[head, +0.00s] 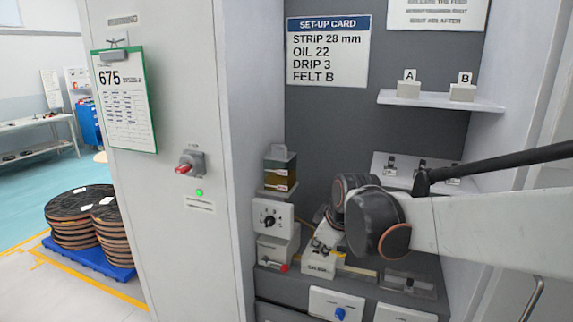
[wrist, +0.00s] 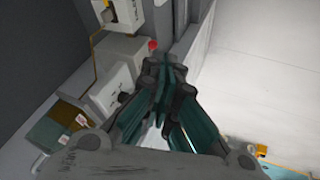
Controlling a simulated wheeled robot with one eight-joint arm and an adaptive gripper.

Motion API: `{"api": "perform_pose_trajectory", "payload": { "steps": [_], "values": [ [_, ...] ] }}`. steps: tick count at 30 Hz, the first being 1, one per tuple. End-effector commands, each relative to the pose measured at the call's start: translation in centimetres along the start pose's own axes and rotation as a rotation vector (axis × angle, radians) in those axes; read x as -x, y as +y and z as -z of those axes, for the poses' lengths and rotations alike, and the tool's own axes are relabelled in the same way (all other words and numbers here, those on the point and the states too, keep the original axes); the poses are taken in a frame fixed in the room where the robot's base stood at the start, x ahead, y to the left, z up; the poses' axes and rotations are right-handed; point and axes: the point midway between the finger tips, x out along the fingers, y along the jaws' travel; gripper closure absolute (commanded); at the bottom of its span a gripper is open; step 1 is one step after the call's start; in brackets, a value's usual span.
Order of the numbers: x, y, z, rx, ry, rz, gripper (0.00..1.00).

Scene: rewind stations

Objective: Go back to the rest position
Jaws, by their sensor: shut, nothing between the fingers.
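My gripper (wrist: 165,85) points into the picture in the wrist view, its dark fingers together and empty. In the head view my arm reaches in from the right edge into the station's recess, and the gripper itself cannot be made out there. In the wrist view the gripper is over or in front of the station's left side. Grey-white boxes and the oil container (wrist: 65,125) lie to its left in that view. No contact with the fingers shows.
A set-up card (head: 328,50) hangs on the recess's back wall. Blocks A (head: 409,86) and B (head: 463,90) stand on a shelf (head: 440,101). A cabinet side with a red switch (head: 187,168) borders the recess. Stacked reels (head: 80,213) stand on a blue pallet at left; floor beyond is open.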

Motion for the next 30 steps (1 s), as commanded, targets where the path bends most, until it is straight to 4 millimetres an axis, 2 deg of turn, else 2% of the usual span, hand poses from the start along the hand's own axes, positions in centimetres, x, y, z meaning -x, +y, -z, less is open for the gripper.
{"api": "perform_pose_trajectory", "payload": {
  "steps": [1, 6, 15, 24, 30],
  "values": [
    [1.4, -0.5, -1.4, -0.049, -0.003, -0.01, 1.0],
    [5.4, -2.3, -5.4, -0.226, -0.01, -0.044, 1.0],
    [10.3, -6.8, -12.9, -0.537, -0.007, -0.105, 1.0],
    [12.2, -11.7, -19.6, -0.818, 0.009, -0.162, 1.0],
    [12.3, -13.2, -21.6, -0.908, 0.016, -0.18, 1.0]
  ]
}}
